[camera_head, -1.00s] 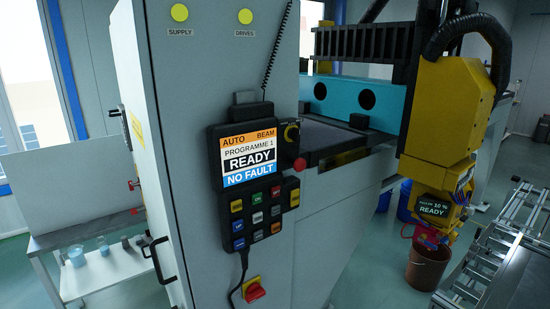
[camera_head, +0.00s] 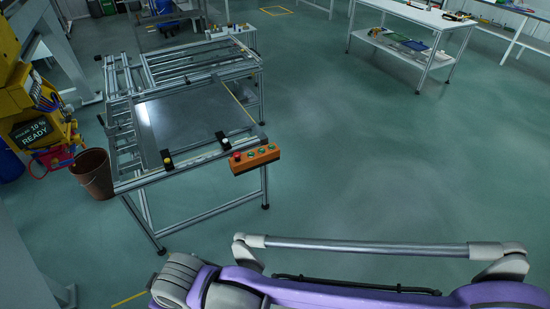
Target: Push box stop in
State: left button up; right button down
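An orange control box (camera_head: 256,158) is fixed at the front right corner of a metal frame table. Neither of my grippers is in view.
The frame table (camera_head: 185,175) holds a dark flat sheet (camera_head: 190,120) with two small black stops near its front edge. A brown bucket (camera_head: 93,174) and yellow machine head (camera_head: 35,110) are at the left. Open green floor (camera_head: 350,150) lies to the right.

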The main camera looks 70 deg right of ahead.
aim_at(236, 156)
jog(key=z, duration=2.35)
jog(key=i+l+u, duration=0.25)
jog(key=l, duration=0.35)
jog(key=i+l+u, duration=0.1)
jog(key=i+l, duration=0.15)
jog(key=i+l+u, duration=0.15)
jog(key=l, duration=0.25)
jog(key=i+l+u, duration=0.1)
jog(key=l, duration=0.2)
jog(key=i+l+u, duration=0.15)
jog(key=l, duration=0.2)
jog(key=i+l+u, duration=0.15)
jog(key=l, duration=0.2)
jog(key=i+u, duration=0.25)
jog(key=i, duration=0.2)
jog(key=i+l+u, duration=0.3)
jog(key=i, duration=0.15)
jog(key=j, duration=0.1)
